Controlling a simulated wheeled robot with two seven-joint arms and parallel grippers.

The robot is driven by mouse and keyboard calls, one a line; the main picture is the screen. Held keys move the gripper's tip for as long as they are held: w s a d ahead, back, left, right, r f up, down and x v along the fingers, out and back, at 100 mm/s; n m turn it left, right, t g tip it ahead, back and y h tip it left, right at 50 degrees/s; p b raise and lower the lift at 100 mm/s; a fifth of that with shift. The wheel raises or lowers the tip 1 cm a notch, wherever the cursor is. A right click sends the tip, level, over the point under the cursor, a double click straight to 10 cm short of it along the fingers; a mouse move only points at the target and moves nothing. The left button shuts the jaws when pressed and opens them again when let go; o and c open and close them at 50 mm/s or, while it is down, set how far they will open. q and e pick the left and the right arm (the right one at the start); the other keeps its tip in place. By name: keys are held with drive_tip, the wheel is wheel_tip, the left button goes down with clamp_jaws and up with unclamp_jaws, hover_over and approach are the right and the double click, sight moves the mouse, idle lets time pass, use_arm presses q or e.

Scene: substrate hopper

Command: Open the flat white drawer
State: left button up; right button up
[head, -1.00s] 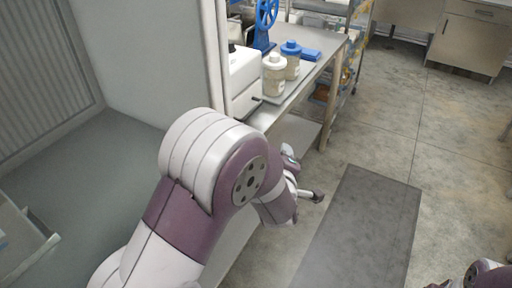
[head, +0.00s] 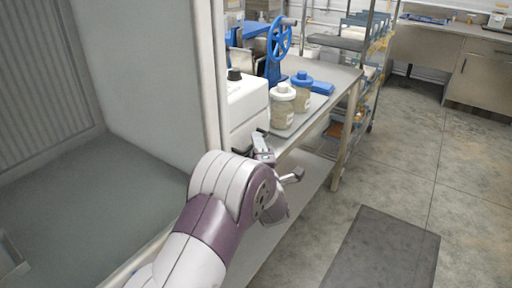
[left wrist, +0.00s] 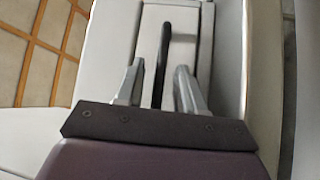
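The white machine (head: 247,104) stands on the bench, and the flat white drawer is low on its front, largely hidden by my left arm in the head view. In the left wrist view the drawer's pale front (left wrist: 150,22) fills the middle, with a thin black handle (left wrist: 164,55). My left gripper (left wrist: 160,72) is open, one finger on each side of the handle, with visible gaps. In the head view the left gripper (head: 276,160) is at the machine's front edge. The drawer looks closed. My right gripper is not in view.
Two lidded jars (head: 282,107) stand on a tray just right of the machine, close to the left gripper. A blue handwheel (head: 279,38) is behind them. A wire rack is farther back. The floor (head: 385,160) to the right is clear, with a dark mat (head: 385,250).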

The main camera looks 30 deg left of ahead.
use_arm(q)
clamp_jaws()
drive_tip(key=s+d+b, duration=0.1)
drive_tip(key=d+b, duration=0.2)
drive_tip(key=d, duration=1.4)
drive_tip(key=shift+s+d+b, duration=0.2)
drive_tip(key=shift+d+b, duration=0.1)
drive_tip(key=shift+b, duration=0.05)
drive_tip(key=shift+f, duration=0.1)
unclamp_jaws()
drive_tip(key=v, duration=1.2)
drive_tip(key=shift+s+d, duration=0.25)
drive_tip(key=shift+s, duration=0.05)
